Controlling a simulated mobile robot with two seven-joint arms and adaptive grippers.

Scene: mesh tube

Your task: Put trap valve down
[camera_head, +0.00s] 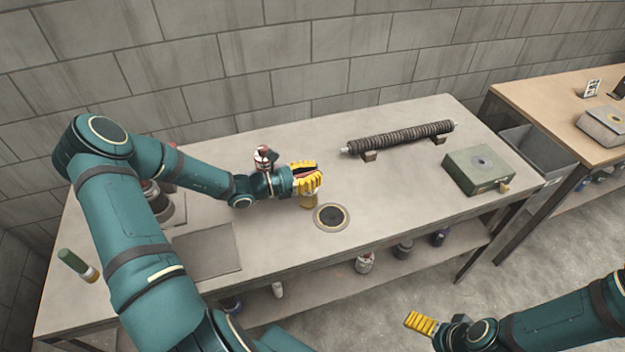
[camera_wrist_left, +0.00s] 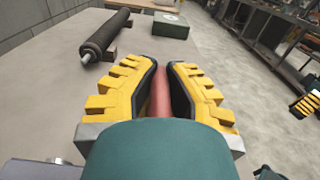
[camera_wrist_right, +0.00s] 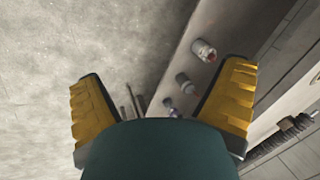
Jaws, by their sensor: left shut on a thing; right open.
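My left gripper (camera_head: 312,179) is shut on a cylindrical thing, likely the trap valve. Its brass-coloured lower end (camera_head: 309,201) shows under the yellow fingers, close to the table top. In the left wrist view a reddish cylinder (camera_wrist_left: 160,92) stands between the fingers of the left gripper (camera_wrist_left: 163,75). The fingers hide most of it, and I cannot tell whether its bottom touches the table. A round dark disc with a pale rim (camera_head: 331,217) lies just right of it. My right gripper (camera_wrist_right: 165,95) is open and empty, off the table's front right.
The grey table (camera_head: 280,250) carries a dark ribbed roller on supports (camera_head: 400,138) and a green box (camera_head: 478,169). A red-and-white item (camera_head: 265,157) stands behind my left wrist. A green cylinder (camera_head: 76,264) is at the left edge. Several canisters stand on the lower shelf.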

